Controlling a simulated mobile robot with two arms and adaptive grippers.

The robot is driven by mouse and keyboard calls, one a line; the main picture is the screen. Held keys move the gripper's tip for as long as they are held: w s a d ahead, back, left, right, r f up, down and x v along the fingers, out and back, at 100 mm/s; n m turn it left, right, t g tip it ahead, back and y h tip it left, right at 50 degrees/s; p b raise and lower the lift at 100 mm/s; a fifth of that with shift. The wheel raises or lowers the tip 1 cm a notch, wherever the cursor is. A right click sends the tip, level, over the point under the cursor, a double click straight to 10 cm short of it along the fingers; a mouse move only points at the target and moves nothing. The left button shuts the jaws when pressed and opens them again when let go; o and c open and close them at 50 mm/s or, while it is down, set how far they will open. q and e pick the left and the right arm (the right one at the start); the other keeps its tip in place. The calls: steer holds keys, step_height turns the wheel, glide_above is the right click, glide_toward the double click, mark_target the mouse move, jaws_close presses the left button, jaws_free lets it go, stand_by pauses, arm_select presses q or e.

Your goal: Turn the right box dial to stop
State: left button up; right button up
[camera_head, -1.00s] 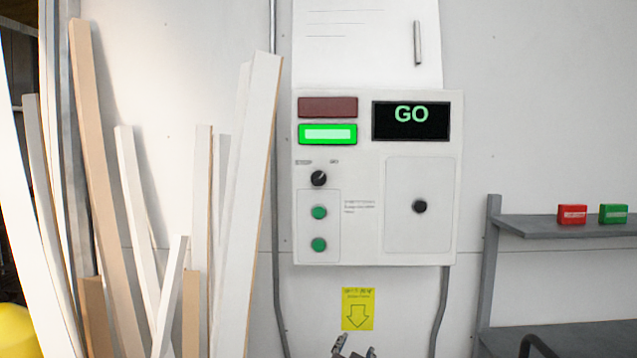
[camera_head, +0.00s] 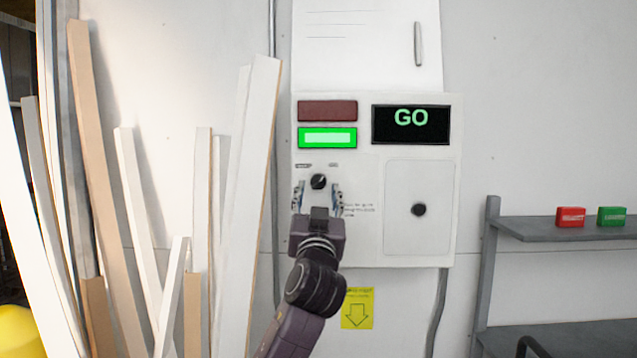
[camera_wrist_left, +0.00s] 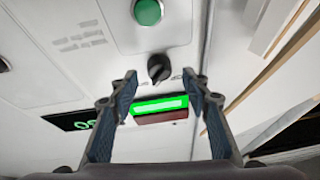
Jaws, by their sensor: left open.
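The control box (camera_head: 370,165) is a pale panel on the wall. Its small black dial (camera_head: 318,181) sits under the lit green lamp (camera_head: 327,138), with a light mark pointing up and right. The dial also shows in the wrist view (camera_wrist_left: 159,68), which sees the panel upside down. The display (camera_head: 411,117) reads GO in green. The red lamp (camera_head: 327,110) is dark. My left gripper (camera_head: 318,194) is open, its fingers to either side of the dial in the head view; contact cannot be told. It hides the green buttons there; one button (camera_wrist_left: 148,11) shows in the wrist view.
A plain black knob (camera_head: 419,209) is on the box's right door. White and tan boards (camera_head: 250,190) lean close at left. A shelf (camera_head: 560,228) at right holds a red block (camera_head: 570,217) and a green block (camera_head: 611,216). A yellow arrow sign (camera_head: 357,309) is below the box.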

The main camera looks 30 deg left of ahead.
mark_target(318, 182)
arm_select(q)
steer(key=shift+x, duration=1.2)
